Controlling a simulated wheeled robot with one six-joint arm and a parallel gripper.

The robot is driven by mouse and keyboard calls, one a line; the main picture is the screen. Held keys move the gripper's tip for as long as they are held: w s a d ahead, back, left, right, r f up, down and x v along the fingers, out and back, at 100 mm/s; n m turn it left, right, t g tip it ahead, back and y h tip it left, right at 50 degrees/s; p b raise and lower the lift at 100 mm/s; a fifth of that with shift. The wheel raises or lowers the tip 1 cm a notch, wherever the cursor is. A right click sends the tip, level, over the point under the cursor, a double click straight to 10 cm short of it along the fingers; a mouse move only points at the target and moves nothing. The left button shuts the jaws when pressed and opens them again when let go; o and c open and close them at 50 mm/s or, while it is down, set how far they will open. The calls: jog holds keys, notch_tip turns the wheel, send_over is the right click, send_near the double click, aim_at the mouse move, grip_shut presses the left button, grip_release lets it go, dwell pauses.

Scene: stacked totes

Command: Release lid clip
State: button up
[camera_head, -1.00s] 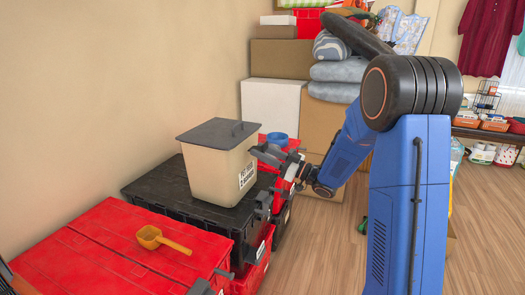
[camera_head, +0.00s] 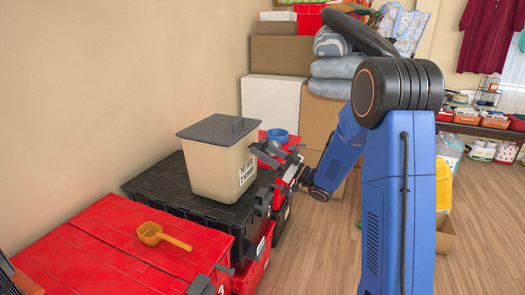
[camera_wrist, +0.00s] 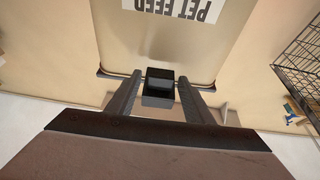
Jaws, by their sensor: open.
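A beige pet feed bin (camera_head: 222,168) with a dark grey lid (camera_head: 217,130) stands upright on a black tote. Its "PET FEED" label shows upside down in the wrist view (camera_wrist: 178,8). A small black clip (camera_wrist: 158,85) sits on the bin's front, near the middle of the wrist view. My gripper (camera_wrist: 158,92) is open, with one finger on each side of the clip; I cannot tell whether they touch it. In the head view my gripper (camera_head: 266,155) is at the bin's upper right side, and the clip cannot be made out there.
The black tote (camera_head: 165,190) stands beside red totes (camera_head: 100,240); an orange scoop (camera_head: 160,236) lies on the nearest red lid. A blue bowl (camera_head: 278,135) is behind the bin. Cardboard boxes (camera_head: 318,120) stand at the back.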

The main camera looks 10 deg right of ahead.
jog(key=v, duration=1.7)
jog(key=shift+d, duration=0.2)
jog(key=w+r+m+t+h, duration=0.25)
jog(key=w+h, duration=0.25)
jog(key=h, duration=0.5)
jog(key=s+d+r+m+g+h, duration=0.1)
jog(key=s+d+m+g+h, duration=0.15)
jog(key=s+h, duration=0.35)
jog(key=s+d+r+m+g+h, duration=0.1)
jog(key=s+r+m+g+h, duration=0.1)
jog(key=s+m+h, duration=0.35)
jog(key=s+a+f+g+y, duration=0.1)
jog(key=s+a+g, duration=0.1)
jog(key=s, duration=0.7)
jog(key=s+a+f+g+y, duration=0.1)
jog(key=s+a+f+g, duration=0.1)
jog(key=s, duration=0.7)
jog(key=s+a+f+g+y, duration=0.1)
jog(key=s+a+f+g, duration=0.1)
jog(key=s, duration=0.8)
jog(key=shift+a+g+y, duration=0.35)
jog(key=shift+a+g, duration=0.25)
jog(key=shift+a, duration=0.55)
